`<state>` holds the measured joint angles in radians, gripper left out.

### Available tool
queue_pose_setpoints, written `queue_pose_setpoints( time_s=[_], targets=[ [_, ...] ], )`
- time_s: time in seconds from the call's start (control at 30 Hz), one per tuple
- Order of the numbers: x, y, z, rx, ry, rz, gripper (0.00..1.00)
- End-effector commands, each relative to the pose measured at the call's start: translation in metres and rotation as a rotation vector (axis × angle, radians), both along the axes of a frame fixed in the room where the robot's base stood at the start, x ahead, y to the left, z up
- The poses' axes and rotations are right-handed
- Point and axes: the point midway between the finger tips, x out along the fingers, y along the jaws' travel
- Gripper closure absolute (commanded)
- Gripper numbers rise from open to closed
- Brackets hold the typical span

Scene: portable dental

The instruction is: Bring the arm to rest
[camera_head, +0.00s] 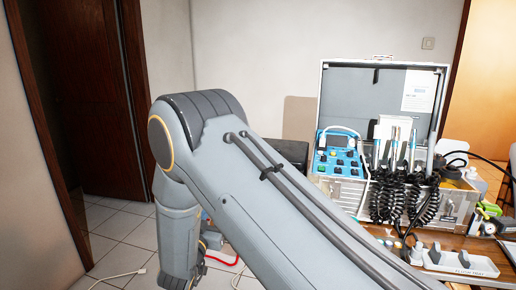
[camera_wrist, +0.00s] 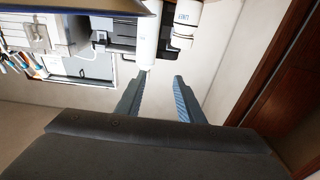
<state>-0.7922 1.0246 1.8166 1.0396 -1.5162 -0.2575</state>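My gripper (camera_wrist: 160,80) shows in the wrist view with its two fingers apart and nothing between them. Open space and a pale wall lie behind the fingers. In the head view, my grey arm (camera_head: 270,195) fills the middle, bent at a large joint at the upper left. The gripper itself does not show in the head view.
An open portable dental case (camera_head: 343,196) with coiled hoses stands on a wooden table (camera_head: 450,243) at right. A white tray (camera_head: 459,265) lies in front. A dark door (camera_head: 88,95) is at left; a cable (camera_head: 112,277) lies on the tiled floor.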

Motion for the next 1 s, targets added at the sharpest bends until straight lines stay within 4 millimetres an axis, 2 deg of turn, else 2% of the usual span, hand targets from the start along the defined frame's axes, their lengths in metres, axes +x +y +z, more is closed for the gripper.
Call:
queue_pose_setpoints(
  time_s=[0.47, 0.67, 0.77, 0.87, 0.97, 1.0],
  targets=[
    [0.037, -0.038, 0.01, 0.097, 0.229, 0.103, 0.66],
    [0.039, -0.069, 0.017, 0.157, 0.422, 0.182, 0.66],
    [0.026, -0.096, 0.02, 0.188, 0.568, 0.231, 0.66],
    [-0.002, -0.127, 0.022, 0.21, 0.729, 0.273, 0.66],
    [-0.042, -0.161, 0.023, 0.226, 0.895, 0.297, 0.66],
    [-0.062, -0.176, 0.024, 0.228, 0.963, 0.302, 0.66]
  ],
)
